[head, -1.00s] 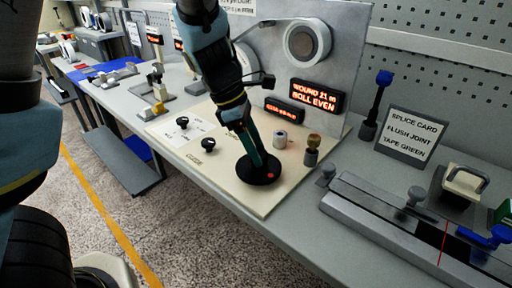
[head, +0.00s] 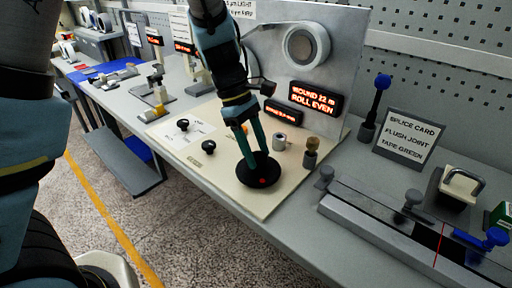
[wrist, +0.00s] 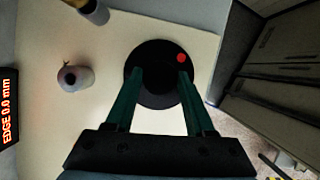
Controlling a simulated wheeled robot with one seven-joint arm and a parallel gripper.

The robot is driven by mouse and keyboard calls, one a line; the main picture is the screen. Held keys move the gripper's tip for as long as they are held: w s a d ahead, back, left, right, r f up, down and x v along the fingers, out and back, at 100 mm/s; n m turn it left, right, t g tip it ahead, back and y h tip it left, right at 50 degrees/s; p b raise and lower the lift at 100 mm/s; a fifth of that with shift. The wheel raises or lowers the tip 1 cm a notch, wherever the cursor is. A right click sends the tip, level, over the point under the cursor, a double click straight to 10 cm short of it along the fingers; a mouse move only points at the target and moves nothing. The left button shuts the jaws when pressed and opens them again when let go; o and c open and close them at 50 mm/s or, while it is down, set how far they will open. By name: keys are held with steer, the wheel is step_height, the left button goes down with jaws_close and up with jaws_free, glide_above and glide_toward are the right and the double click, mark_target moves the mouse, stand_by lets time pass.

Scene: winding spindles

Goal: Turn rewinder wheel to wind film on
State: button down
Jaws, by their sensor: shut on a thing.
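The rewinder wheel is a black disc (head: 246,178) with a red dot near its rim, lying flat on the cream panel (head: 225,192). It also shows in the wrist view (wrist: 156,98). My gripper (head: 256,160) reaches down onto the wheel from above. Its two green fingers stand apart on the wheel, shut on it; their exact contact is hard to see. In the wrist view my gripper (wrist: 160,74) spans the wheel's middle. The film roll (head: 304,45) sits on the upright grey plate. The lit display (head: 316,97) reads "WOUND", a figure in metres, and "ROLL EVEN".
Two black knobs (head: 208,146) are on the panel's left. A smaller display (head: 283,113) sits behind. A splicer rail (head: 400,225) and sign card (head: 409,137) are at right.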

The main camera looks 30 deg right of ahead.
steer(key=m, duration=0.1)
steer(key=m+y+p, duration=0.1)
steer(key=m, duration=0.1)
steer(key=shift+w+d+r+m, duration=0.1)
steer(key=shift+d+m, duration=0.05)
steer(key=shift+m, duration=0.15)
steer(key=m+y+p, duration=0.2)
steer(key=m, duration=0.1)
steer(key=shift+d+m, duration=0.1)
steer(key=shift+m, duration=0.2)
steer(key=m+y+p, duration=0.1)
steer(key=m, duration=0.2)
steer(key=shift+m, duration=0.3)
steer(key=shift+d+m+t+y+p, duration=0.15)
steer(key=shift+m+t+y+p, duration=0.35)
steer(key=shift+m, duration=1.1)
steer(key=shift+c, duration=1.3)
jaws_free()
